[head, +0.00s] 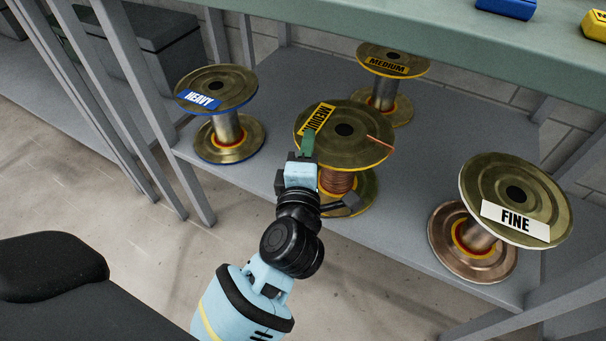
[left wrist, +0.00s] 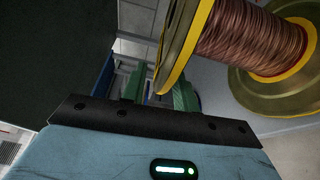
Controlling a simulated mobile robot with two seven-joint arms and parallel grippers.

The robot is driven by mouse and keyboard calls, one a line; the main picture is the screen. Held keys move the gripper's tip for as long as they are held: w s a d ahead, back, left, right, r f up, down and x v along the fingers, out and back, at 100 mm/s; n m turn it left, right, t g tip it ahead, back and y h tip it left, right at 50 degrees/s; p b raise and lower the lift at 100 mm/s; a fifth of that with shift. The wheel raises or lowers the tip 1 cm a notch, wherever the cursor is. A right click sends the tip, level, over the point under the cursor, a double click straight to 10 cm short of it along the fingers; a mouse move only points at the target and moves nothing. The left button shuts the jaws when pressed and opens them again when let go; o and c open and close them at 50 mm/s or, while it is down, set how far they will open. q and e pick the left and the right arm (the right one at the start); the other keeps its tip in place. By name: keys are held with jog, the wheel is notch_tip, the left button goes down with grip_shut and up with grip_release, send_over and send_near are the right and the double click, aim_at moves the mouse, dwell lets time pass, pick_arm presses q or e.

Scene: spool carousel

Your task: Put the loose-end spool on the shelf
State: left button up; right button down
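The loose-end spool (head: 375,153) has brass-coloured flanges with yellow rims, a MEDIUM label and copper wire. A short copper wire end sticks out over the right of its top flange. It appears upright on the grey shelf (head: 270,187), near the front edge; my gripper and wrist hide part of its lower left. My left gripper (head: 306,153) is at the left edge of the top flange. In the left wrist view the green fingers (left wrist: 160,93) stand apart, the flange rim (left wrist: 176,48) reaching between them, with a gap to one finger. My right gripper is not in view.
A HEAVY spool (head: 215,88) stands on the left, another MEDIUM spool (head: 393,62) behind, and a FINE spool (head: 513,188) at the right. A green tabletop (head: 420,32) overhangs the shelf. A grey post (head: 165,110) rises at the shelf's left.

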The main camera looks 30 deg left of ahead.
pick_arm(q)
jog(key=p+v, duration=0.2)
jog(key=v, duration=0.8)
dwell(0.3)
